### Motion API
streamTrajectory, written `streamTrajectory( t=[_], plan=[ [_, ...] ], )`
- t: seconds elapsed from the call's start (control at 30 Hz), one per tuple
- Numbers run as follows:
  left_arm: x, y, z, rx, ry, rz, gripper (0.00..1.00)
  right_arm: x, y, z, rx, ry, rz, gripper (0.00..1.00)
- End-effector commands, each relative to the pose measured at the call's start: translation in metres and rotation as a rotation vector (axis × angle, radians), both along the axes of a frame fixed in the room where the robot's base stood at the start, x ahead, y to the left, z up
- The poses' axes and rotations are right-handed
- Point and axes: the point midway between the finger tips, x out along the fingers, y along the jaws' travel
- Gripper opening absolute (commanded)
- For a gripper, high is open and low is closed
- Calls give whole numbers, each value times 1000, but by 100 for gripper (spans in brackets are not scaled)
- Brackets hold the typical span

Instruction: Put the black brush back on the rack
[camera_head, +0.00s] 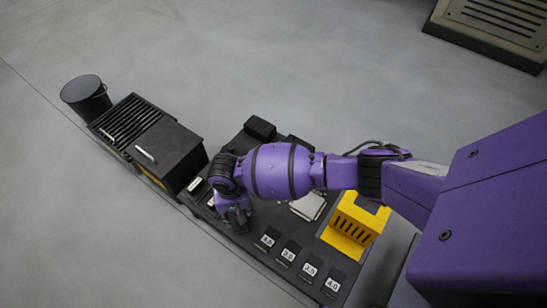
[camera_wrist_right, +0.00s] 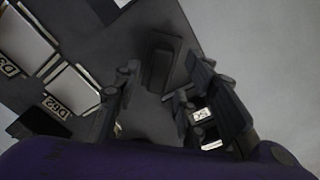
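My right arm comes in from the right of the head view, and its gripper (camera_head: 235,215) is over the dark bench top (camera_head: 238,146) near its front edge. In the right wrist view the gripper's fingers (camera_wrist_right: 158,88) stand apart with nothing between the tips. A dark oblong block (camera_wrist_right: 160,62) lies on the dark surface beyond the fingertips; it may be the black brush, but its bristles do not show. A yellow slotted holder (camera_head: 350,228) stands on the bench right of the gripper; I cannot tell whether it is the rack. My left gripper is not in view.
Several small labelled dark blocks (camera_head: 288,252) line the front edge. Light plates (camera_wrist_right: 20,45) lie at left in the wrist view. A black box (camera_head: 168,152) and a ribbed unit (camera_head: 122,118) stand left of the bench, beside a black bucket (camera_head: 87,97). Another black block (camera_head: 260,128) sits at the back.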

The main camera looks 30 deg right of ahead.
Motion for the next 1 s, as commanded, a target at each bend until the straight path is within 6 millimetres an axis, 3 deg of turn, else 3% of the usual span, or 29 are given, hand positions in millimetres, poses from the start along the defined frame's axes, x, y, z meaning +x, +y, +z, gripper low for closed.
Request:
streamTrajectory(
  t=[0.03, 0.1, 0.4, 1.0],
  plan=[
    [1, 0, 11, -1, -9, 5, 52, 3, 1, 20, 1, -8, 1, 39],
    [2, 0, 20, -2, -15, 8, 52, 3, 2, 37, 3, -9, 1, 39],
    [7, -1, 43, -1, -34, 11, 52, 2, 2, 84, 1, -4, 1, 39],
    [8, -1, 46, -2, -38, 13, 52, 1, 2, 91, 0, -2, 1, 39]
  ],
)
